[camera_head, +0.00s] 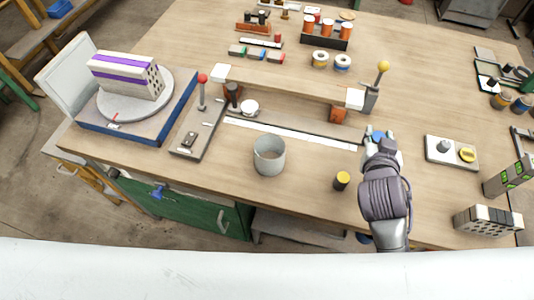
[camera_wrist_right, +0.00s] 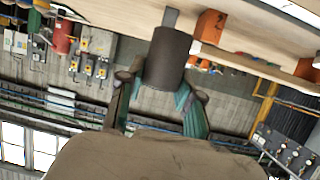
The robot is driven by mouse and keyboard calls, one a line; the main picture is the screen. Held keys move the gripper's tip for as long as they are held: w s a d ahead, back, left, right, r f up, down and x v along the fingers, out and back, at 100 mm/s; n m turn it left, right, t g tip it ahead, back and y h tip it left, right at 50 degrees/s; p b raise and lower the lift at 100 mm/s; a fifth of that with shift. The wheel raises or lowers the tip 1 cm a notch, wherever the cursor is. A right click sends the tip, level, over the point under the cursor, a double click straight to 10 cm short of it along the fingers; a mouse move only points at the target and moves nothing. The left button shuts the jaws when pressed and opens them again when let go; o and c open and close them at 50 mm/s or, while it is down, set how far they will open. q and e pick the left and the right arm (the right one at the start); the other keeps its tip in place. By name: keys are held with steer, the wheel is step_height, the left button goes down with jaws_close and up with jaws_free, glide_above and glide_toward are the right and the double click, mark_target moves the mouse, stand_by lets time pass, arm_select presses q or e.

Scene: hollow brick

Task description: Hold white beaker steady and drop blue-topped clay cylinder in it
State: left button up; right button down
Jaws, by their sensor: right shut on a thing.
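The white beaker (camera_head: 269,158) stands upright and open on the table, left of my right gripper. My right gripper (camera_head: 381,143) is above the table, right of the beaker and apart from it. It is shut on the blue-topped clay cylinder, whose blue top (camera_head: 377,135) shows at the fingertips. In the right wrist view the cylinder's dark brown body (camera_wrist_right: 167,58) sits between the two fingers (camera_wrist_right: 161,88). My left gripper is not in view, and nothing holds the beaker.
A yellow-topped dark cylinder (camera_head: 341,181) stands between the beaker and my right arm. Behind the beaker are a white strip (camera_head: 290,134) and a raised wooden beam (camera_head: 290,84). A lever with a red knob (camera_head: 202,79) stands left. Table around the beaker's front is clear.

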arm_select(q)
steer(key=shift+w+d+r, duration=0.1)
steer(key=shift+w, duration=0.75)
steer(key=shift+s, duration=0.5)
